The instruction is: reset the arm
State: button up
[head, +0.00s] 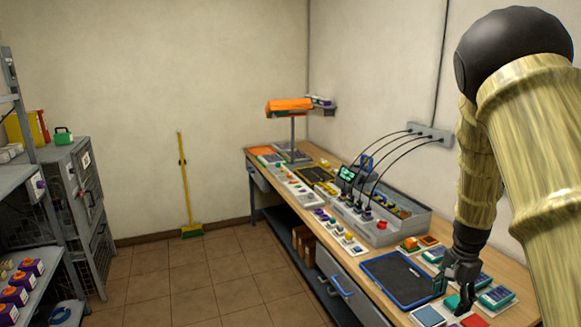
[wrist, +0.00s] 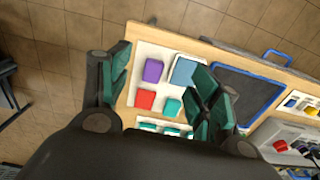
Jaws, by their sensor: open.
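My arm (head: 520,140), with pale wood-like links and a black joint, comes in from the right of the head view and bends down over the workbench (head: 400,310). My gripper (head: 455,290) hangs above the bench's near end, pointing down. In the wrist view my gripper (wrist: 162,90) has its two dark green fingers spread wide apart, with nothing between them. Below the fingers lies a white board with a purple block (wrist: 153,70), a red block (wrist: 145,99), a blue block (wrist: 184,72) and a teal block (wrist: 172,106). The gap between fingers and blocks is hard to judge.
A dark blue-edged mat (head: 397,279) lies beside the gripper. A grey charging station (head: 380,222) with black cables stands behind it. Several small devices crowd the bench. A shelf (head: 30,260) and grey cabinet (head: 75,200) stand left. The tiled floor between is free.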

jog(key=s+a+f+n+h+b, duration=0.1)
jog(key=s+a+f+n, duration=0.1)
jog(key=s+f, duration=0.55)
jog(key=s+a+f+n+g+b, duration=0.15)
jog(key=s+f, duration=0.25)
jog(key=f, duration=0.7)
jog(key=s+a+f+n+t+h+b, duration=0.1)
jog(key=s+a+f+n+b, duration=0.15)
jog(key=s+f, duration=0.5)
jog(key=s+a+f+n+y+b, duration=0.1)
jog(key=s+a+f+n, duration=0.2)
jog(key=s+a+f, duration=0.4)
jog(key=s+a+f+n+y+b, duration=0.1)
jog(key=s+a+f+n, duration=0.3)
jog(key=s, duration=0.9)
jog(key=a+f+b, duration=0.1)
jog(key=a+f, duration=0.2)
jog(key=shift+s+a, duration=0.35)
